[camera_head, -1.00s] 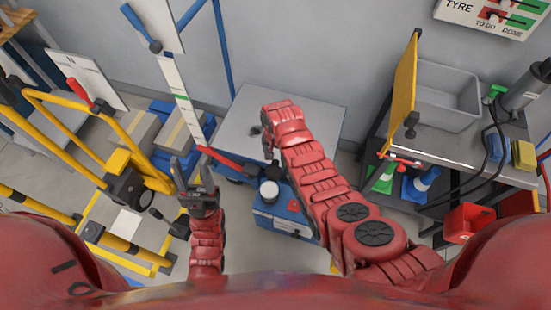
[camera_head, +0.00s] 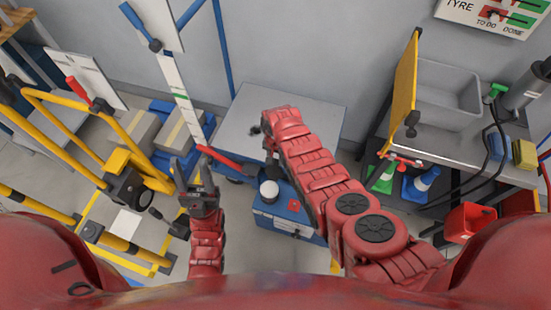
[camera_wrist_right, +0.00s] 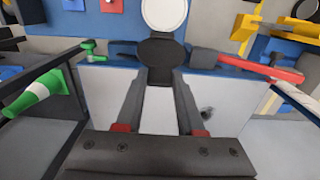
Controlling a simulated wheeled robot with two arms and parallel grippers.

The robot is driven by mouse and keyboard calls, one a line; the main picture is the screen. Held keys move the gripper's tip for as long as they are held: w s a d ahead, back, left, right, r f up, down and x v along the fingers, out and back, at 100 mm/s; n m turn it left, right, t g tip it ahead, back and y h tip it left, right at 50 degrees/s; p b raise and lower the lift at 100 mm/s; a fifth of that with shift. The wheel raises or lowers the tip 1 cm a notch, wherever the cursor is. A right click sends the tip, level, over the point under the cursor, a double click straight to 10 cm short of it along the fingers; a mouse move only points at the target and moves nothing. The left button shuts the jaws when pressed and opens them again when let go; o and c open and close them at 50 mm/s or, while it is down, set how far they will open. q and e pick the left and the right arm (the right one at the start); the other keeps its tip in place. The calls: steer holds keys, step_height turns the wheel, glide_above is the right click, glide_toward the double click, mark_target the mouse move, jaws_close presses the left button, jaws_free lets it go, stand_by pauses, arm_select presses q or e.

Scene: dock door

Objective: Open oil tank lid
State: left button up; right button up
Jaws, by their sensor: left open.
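The oil tank appears to be the blue unit (camera_head: 283,217) below the silver-topped table. A white round piece (camera_head: 268,190) is on it, with a dark part beside it. In the right wrist view, a white disc (camera_wrist_right: 164,12) shows at the top with a black disc (camera_wrist_right: 160,50) just below it. I cannot tell whether the lid is raised. My left gripper (camera_head: 190,168) is open and empty, left of the tank.
A red bar (camera_head: 228,161) lies between my left gripper and the table (camera_head: 235,115). A yellow-framed trolley (camera_head: 110,160) stands left.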

jaws_close()
stand_by(1.0)
